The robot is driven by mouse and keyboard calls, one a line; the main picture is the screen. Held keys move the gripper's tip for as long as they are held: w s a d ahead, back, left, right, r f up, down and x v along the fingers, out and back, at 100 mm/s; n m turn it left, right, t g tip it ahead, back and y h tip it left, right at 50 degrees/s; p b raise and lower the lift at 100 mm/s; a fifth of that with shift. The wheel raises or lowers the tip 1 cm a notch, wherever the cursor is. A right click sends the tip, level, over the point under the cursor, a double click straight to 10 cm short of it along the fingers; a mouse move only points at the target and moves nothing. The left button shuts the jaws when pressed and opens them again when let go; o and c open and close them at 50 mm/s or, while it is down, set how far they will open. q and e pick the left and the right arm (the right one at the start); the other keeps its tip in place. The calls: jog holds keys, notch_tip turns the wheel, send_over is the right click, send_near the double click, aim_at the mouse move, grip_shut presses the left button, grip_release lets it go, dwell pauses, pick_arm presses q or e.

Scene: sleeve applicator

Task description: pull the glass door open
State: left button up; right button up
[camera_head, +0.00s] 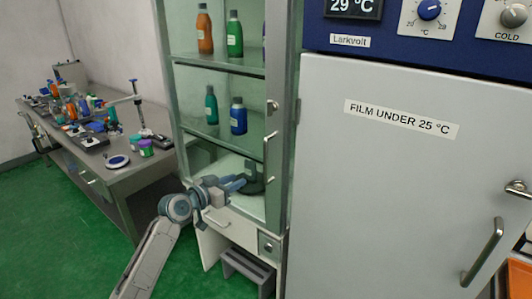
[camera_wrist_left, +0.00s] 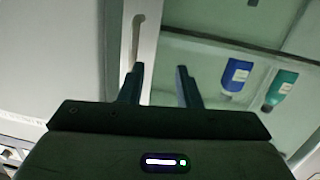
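The glass door (camera_head: 225,140) fronts a tall cabinet in the middle of the head view and looks shut. Its slim upright handle (camera_head: 268,145) is on the right frame, below a round latch (camera_head: 271,106). My left gripper (camera_head: 242,184) is in front of the lower glass, below and left of the handle. In the left wrist view the gripper (camera_wrist_left: 158,82) has its two fingers spread with nothing between them. The handle (camera_wrist_left: 137,37) is past the left fingertip, apart from it. My right gripper is not in view.
Bottles stand behind the glass, among them a blue one (camera_head: 238,116) and a teal one (camera_head: 211,105). A grey cabinet (camera_head: 390,190) with a bar handle (camera_head: 482,252) is on the right. A cluttered bench (camera_head: 125,175) is on the left.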

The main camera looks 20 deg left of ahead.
pick_arm(q)
jog(key=m+h, duration=0.2)
send_near(264, 151)
jog(key=p+x, duration=0.3)
jog(key=x, duration=0.6)
jog(key=shift+w+r+p, duration=0.2)
jog(key=shift+w+p, duration=0.05)
jog(key=shift+p, duration=0.1)
jog(key=shift+w+d+f, duration=0.1)
jog(key=shift+w+d, duration=0.2)
jog(key=shift+w, duration=0.3)
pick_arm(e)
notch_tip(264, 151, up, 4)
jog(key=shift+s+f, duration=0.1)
pick_arm(q)
grip_shut()
jog(key=shift+f, duration=0.1)
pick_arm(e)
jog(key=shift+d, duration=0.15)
